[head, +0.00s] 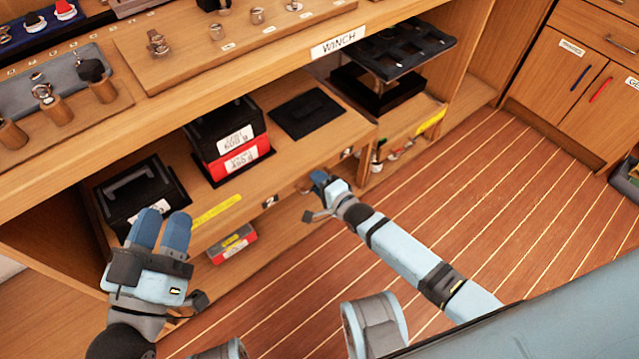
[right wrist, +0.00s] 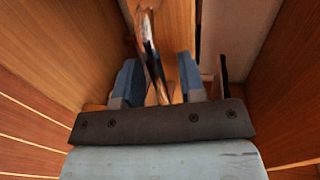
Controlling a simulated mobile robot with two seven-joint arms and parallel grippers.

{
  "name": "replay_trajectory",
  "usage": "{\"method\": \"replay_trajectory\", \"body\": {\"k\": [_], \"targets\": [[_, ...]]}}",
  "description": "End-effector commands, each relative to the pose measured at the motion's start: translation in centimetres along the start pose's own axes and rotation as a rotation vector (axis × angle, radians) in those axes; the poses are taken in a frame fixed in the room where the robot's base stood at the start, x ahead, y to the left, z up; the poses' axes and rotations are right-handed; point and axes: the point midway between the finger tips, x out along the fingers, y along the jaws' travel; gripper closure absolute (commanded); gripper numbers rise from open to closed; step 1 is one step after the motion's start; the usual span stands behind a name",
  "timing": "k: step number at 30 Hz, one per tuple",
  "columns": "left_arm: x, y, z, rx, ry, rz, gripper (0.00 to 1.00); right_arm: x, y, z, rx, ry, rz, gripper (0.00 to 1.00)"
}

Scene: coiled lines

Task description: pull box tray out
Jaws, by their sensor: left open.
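The box tray (head: 288,162) is a wooden pull-out board in the lower bay of the bench. It carries a black case (head: 140,195) at left, a black box (head: 226,125) on a red box (head: 238,157), and an empty black mat (head: 306,113). My right gripper (head: 320,182) is at the tray's front edge. In the right wrist view, a shiny metal handle (right wrist: 151,58) stands between the two spread blue fingers (right wrist: 158,82); contact with them is unclear. My left gripper (head: 162,232) is open and empty, in front of the tray's left part, covering some of it.
A red box (head: 232,243) lies below the tray. The bench top labelled WINCH (head: 339,41) overhangs the bay. A dark slotted rack (head: 392,48) stands in the right bay. The plank floor (head: 470,190) to the right is clear, up to a cabinet (head: 575,85).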

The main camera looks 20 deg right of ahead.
Motion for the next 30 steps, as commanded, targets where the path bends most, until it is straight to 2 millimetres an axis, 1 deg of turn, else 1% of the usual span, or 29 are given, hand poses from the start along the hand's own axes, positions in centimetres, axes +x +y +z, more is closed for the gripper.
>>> {"method": "replay_trajectory", "body": {"k": [4, 5, 6, 8, 9, 18, 20, 24, 25, 27, 30], "targets": [[0.0, 0.0, 0.0, 0.0, 0.0, 0.0, 0.57, 0.0, 0.0, 0.0, 0.0, 0.0, 0.0, 0.63], [0.0, 0.0, 0.0, 0.0, 0.0, 0.0, 0.57, 0.0, 0.0, 0.0, 0.0, 0.0, 0.0, 0.68], [0.0, 0.0, 0.0, 0.0, 0.0, 0.0, 0.57, 0.0, 0.0, 0.0, 0.0, 0.0, 0.0, 0.77], [0.0, 0.0, 0.0, 0.0, -0.001, 0.0, 0.57, 0.0, 0.0, 0.0, 0.0, 0.0, 0.0, 0.91], [0.0, 0.0, 0.0, 0.0, -0.001, 0.0, 0.57, 0.0, 0.0, 0.0, 0.0, 0.0, 0.0, 1.0], [0.1, 0.1, -0.2, 0.001, 0.002, 0.0, 0.57, -0.3, 0.0, 0.0, -0.001, 0.0, 0.001, 1.0], [0.1, 0.1, -0.6, 0.003, 0.008, 0.0, 0.57, -0.7, 0.1, 0.0, -0.001, 0.0, 0.002, 1.0], [0.2, 0.3, -2.0, 0.013, 0.044, 0.0, 0.57, -2.2, 0.2, -0.1, -0.001, 0.0, 0.005, 1.0], [0.1, 0.0, -1.6, 0.014, 0.019, -0.013, 0.57, -2.7, 0.3, -0.1, 0.0, 0.0, 0.005, 1.0], [-0.3, -0.9, 0.3, 0.02, -0.069, -0.049, 0.57, -3.9, 0.5, -0.1, -0.002, 0.0, 0.007, 1.0], [-0.8, -1.8, 1.9, 0.033, -0.16, -0.084, 0.57, -5.7, 0.9, -0.4, -0.002, 0.0, 0.008, 1.0]]}}
